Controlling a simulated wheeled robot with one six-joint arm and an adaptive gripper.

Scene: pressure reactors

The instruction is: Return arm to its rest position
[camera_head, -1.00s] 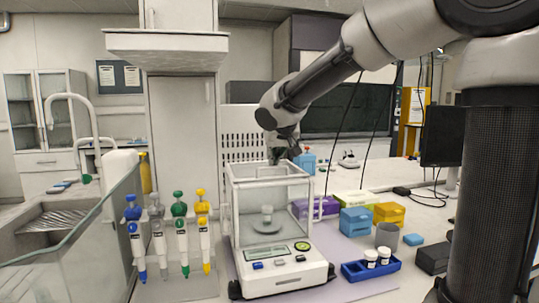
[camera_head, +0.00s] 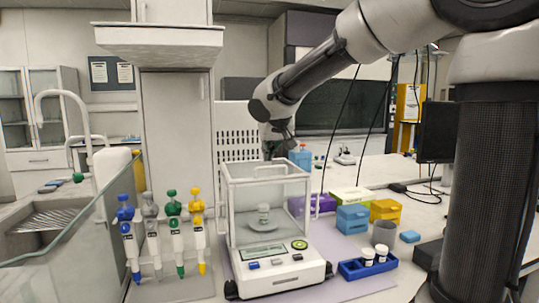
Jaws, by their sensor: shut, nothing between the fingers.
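My arm reaches in from the upper right, and its end hangs over the analytical balance. My gripper (camera_head: 269,156) is small and dark, pointing down at or just above the top of the balance's glass chamber; it looks shut, with nothing seen in it. The balance (camera_head: 276,275) is white with a clear draft shield. The gap between the fingertips and the chamber top cannot be judged well.
A rack of pipettes (camera_head: 164,235) stands left of the balance. At right are a blue vial rack (camera_head: 350,270), a grey cup (camera_head: 383,233), blue (camera_head: 353,219) and yellow (camera_head: 387,210) boxes, and a monitor (camera_head: 437,132). A white column (camera_head: 177,150) rises behind the pipettes.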

